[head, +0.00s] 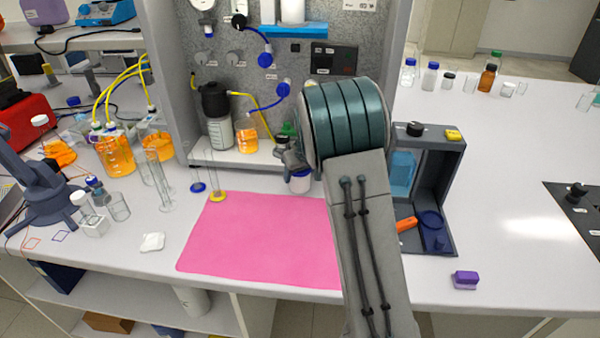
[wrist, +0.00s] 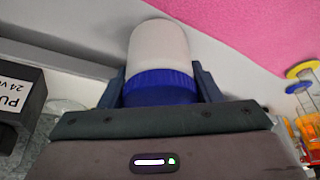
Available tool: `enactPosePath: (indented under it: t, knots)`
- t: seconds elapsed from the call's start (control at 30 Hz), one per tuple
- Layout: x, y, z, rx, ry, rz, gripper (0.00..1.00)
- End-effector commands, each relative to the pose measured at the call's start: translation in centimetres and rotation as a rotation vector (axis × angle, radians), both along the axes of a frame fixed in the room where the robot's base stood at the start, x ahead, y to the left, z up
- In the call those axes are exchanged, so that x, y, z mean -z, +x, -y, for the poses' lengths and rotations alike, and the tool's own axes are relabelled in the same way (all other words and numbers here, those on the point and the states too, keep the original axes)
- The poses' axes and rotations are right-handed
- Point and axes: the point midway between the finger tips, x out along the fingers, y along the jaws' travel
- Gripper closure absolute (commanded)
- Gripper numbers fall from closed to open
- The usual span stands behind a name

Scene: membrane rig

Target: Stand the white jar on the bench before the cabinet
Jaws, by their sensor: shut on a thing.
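A white jar with a blue lid (wrist: 160,48) is held lid-end toward my gripper (wrist: 160,88), with one finger on each side of the lid. In the head view the white jar (head: 301,187) shows just left of my arm, upright as far as I can see. It is in front of the cabinet (head: 245,85), near the cabinet's white ledge and the far edge of the pink mat. My gripper (head: 292,158) is over it, partly hidden behind my arm. I cannot tell whether the jar's base touches the bench (head: 480,200).
A pink mat (head: 255,240) lies clear in front of the cabinet. Two glass cylinders with blue and yellow bases (head: 217,196) stand left of the jar. Orange-filled bottles (head: 115,155) stand farther left. A dark open-fronted device (head: 440,180) stands to the right.

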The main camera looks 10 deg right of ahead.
Motion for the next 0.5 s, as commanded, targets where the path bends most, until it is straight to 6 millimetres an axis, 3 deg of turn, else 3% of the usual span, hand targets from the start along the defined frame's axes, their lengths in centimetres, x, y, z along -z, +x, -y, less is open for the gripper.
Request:
enactPosePath:
  t: [0.33,0.37,0.4,0.43,0.5]
  knots:
    - [0.80,0.01,0.02,0.000,0.000,0.000,0.65]
    - [0.71,0.01,0.02,0.000,0.000,0.001,0.37]
    - [0.67,0.01,0.02,0.000,0.000,0.001,0.26]
    - [0.67,0.00,0.02,0.000,0.000,0.000,0.18]
    - [0.67,0.01,0.04,0.000,-0.001,0.001,0.17]
